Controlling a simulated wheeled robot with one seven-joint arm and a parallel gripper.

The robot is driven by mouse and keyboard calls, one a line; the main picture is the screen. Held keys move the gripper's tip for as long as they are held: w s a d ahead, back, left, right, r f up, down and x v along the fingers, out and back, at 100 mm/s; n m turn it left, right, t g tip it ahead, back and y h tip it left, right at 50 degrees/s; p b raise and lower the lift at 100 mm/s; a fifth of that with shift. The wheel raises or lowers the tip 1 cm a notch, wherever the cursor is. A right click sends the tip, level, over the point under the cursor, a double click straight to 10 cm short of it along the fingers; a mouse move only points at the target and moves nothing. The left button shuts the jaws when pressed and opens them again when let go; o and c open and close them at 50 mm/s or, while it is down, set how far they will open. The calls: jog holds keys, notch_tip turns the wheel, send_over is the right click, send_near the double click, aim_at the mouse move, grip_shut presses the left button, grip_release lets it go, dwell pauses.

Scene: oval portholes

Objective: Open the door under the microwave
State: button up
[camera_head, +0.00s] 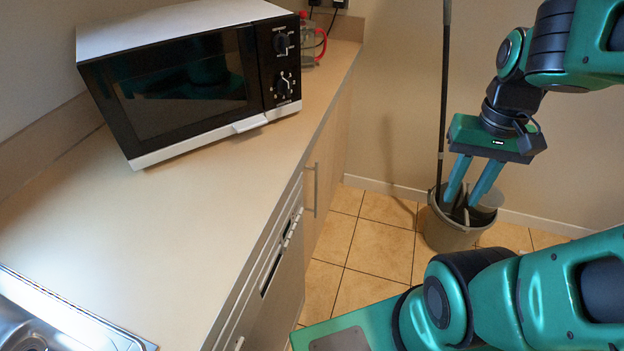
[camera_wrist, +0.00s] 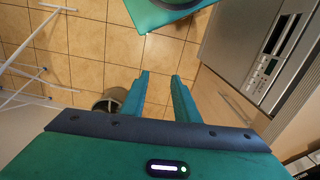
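The microwave (camera_head: 190,75) is black and white and sits on the beige counter. Below the counter's far end is a light wood door (camera_head: 327,165) with an upright metal bar handle (camera_head: 315,190); it looks shut. In the wrist view, the wood door (camera_wrist: 212,98) is at the right, with its handle (camera_wrist: 236,108) partly visible. My gripper (camera_head: 462,203) points down, to the right of the door and well apart from the handle. Its fingers (camera_wrist: 158,77) are apart with nothing between them.
A dishwasher (camera_head: 268,280) stands left of the door; it also shows in the wrist view (camera_wrist: 262,45). A grey bucket (camera_head: 447,233) with a mop pole stands behind my gripper. A white rack (camera_wrist: 30,65) is at left in the wrist view. Tiled floor (camera_head: 375,245) before the door is clear.

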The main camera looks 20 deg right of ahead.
jog(key=n+t+y, duration=0.3)
jog(key=n+t, duration=0.1)
jog(key=n, duration=1.1)
send_near(316, 185)
jog(key=w, duration=0.1)
jog(key=shift+g, duration=0.3)
jog(key=x, duration=1)
jog(key=shift+w+d+f, duration=0.1)
jog(key=shift+d+f, duration=0.05)
jog(key=shift+f, duration=0.15)
grip_shut()
